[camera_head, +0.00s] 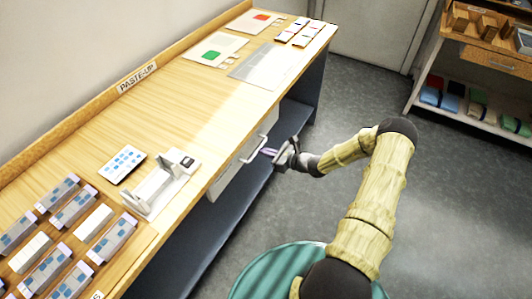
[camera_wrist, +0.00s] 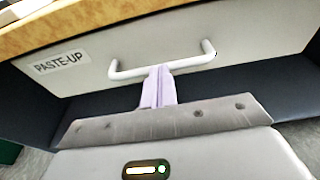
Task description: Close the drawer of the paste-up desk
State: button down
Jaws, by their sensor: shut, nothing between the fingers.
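The paste-up desk (camera_head: 160,105) runs along the left wall with a wooden top. Its white drawer front (camera_head: 233,170) shows under the top's edge, and it fills the upper part of the wrist view (camera_wrist: 185,38), with a "PASTE-UP" label. It looks close to the desk edge; I cannot tell if it is fully flush. The pale bar handle (camera_head: 254,149) also shows in the wrist view (camera_wrist: 190,62). My gripper (camera_head: 267,152) is shut and empty, pointing at the drawer front. Its lilac fingertips (camera_wrist: 159,70) overlap the handle's middle in the wrist view; contact is unclear.
A dark lower shelf (camera_head: 225,225) lies under the drawer. The desk top holds a white dispenser-like device (camera_head: 160,185), several printed blocks (camera_head: 75,207) and sheets with coloured patches (camera_head: 212,50). A shelf unit (camera_head: 480,65) stands at the right back.

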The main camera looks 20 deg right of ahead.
jog(key=shift+w+a+r, duration=0.25)
jog(key=v, duration=1.4)
jog(key=shift+s+d+f+p, duration=0.25)
jog(key=shift+f+p, duration=0.05)
jog(key=shift+f, duration=0.05)
